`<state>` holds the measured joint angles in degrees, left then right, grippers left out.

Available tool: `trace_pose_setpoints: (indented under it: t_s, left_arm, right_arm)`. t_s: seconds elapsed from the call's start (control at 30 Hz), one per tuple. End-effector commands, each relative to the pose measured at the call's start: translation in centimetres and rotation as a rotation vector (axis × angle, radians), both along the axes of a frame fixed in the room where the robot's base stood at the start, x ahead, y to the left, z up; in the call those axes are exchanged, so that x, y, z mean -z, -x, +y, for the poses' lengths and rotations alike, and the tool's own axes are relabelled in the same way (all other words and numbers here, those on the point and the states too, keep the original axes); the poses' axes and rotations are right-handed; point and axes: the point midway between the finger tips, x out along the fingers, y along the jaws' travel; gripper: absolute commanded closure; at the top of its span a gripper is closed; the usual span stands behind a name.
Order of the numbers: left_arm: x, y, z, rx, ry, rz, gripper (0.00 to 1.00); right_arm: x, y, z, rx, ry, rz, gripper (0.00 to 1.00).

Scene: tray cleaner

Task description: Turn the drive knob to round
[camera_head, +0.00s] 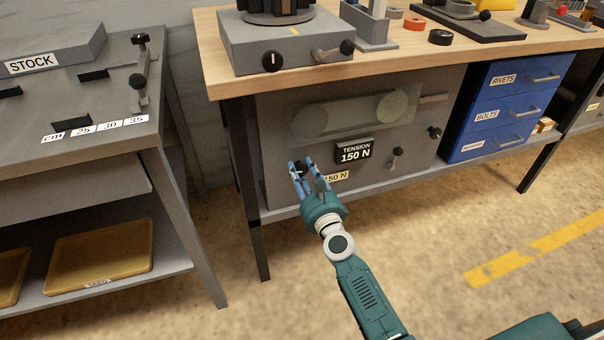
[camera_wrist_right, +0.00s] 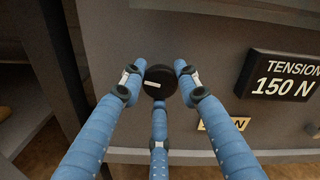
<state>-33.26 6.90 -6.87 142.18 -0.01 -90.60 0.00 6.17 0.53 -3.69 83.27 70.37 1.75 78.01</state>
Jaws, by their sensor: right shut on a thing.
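A round black knob (camera_wrist_right: 160,80) with a short white mark sits on the grey lower front panel (camera_head: 275,130), left of the tension sign. The mark lies nearly level in the right wrist view, toward the knob's left side. My right gripper (camera_head: 304,168) has its three blue fingers shut around this knob, which is partly hidden by them in the head view. Another black knob (camera_head: 271,61) with a white mark is on the grey box on the bench top. No label reading drive or round is legible. My left gripper is not in view.
A sign (camera_head: 354,151) reads TENSION 150 N, with a yellow 150 N tag (camera_head: 336,177) below it. Small levers (camera_head: 396,158) stick out to the right. Blue drawers (camera_head: 497,108) stand beside the panel. The floor (camera_head: 400,230) in front is clear.

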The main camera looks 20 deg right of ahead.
Motion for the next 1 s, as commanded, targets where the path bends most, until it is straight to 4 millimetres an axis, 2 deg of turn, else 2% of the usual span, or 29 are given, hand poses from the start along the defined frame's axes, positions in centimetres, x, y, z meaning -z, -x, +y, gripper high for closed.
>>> trace_pose_setpoints:
  t_s: [0.6, 1.0]
  left_arm:
    - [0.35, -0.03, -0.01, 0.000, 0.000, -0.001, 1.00]
    - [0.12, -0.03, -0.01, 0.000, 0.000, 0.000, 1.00]
  right_arm:
    - [0.09, 0.05, 0.10, -0.001, -0.553, 0.022, 0.94]
    - [0.12, 0.05, 0.08, -0.001, -0.733, 0.028, 0.94]
